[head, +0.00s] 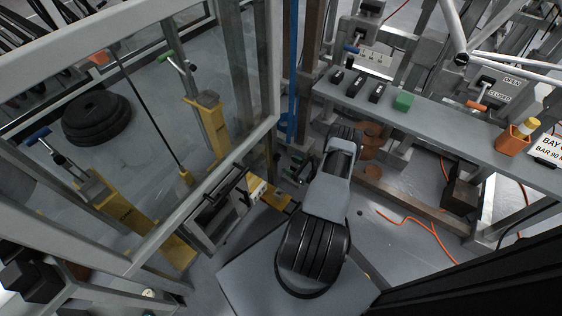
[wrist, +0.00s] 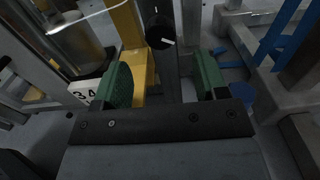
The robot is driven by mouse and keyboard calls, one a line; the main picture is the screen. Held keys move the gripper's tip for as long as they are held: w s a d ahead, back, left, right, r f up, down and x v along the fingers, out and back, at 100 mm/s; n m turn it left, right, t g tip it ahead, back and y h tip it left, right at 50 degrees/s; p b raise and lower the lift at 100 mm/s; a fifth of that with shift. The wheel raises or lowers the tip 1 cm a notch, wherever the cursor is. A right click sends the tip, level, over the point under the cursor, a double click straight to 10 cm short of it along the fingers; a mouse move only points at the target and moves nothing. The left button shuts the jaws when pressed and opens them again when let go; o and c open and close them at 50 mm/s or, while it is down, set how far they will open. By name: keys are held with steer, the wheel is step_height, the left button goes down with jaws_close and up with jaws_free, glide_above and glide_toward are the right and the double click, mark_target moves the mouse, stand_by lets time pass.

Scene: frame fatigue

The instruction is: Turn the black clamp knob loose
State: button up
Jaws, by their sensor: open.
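The black clamp knob (wrist: 158,31) is round with a white mark on its face. It shows at the top middle of the wrist view, in front of a dark upright bar. My gripper (wrist: 164,82) is open, with a green pad on each finger. The knob lies beyond the fingertips, roughly in line with the gap between them, and nothing is held. In the head view my gripper (head: 298,167) is low beside the glazed frame, near yellow parts. I cannot make out the knob clearly there.
A yellow post (wrist: 142,60) stands close behind the left finger. A white label with numbers (wrist: 85,93) is left of it. Blue parts (wrist: 282,35) and metal posts are at right. A grey shelf (head: 450,135) with small blocks is at right in the head view.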

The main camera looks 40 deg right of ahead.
mark_target(279, 159)
steer(key=shift+b+x, duration=0.55)
steer(key=shift+x, duration=2.2)
steer(key=c, duration=0.9)
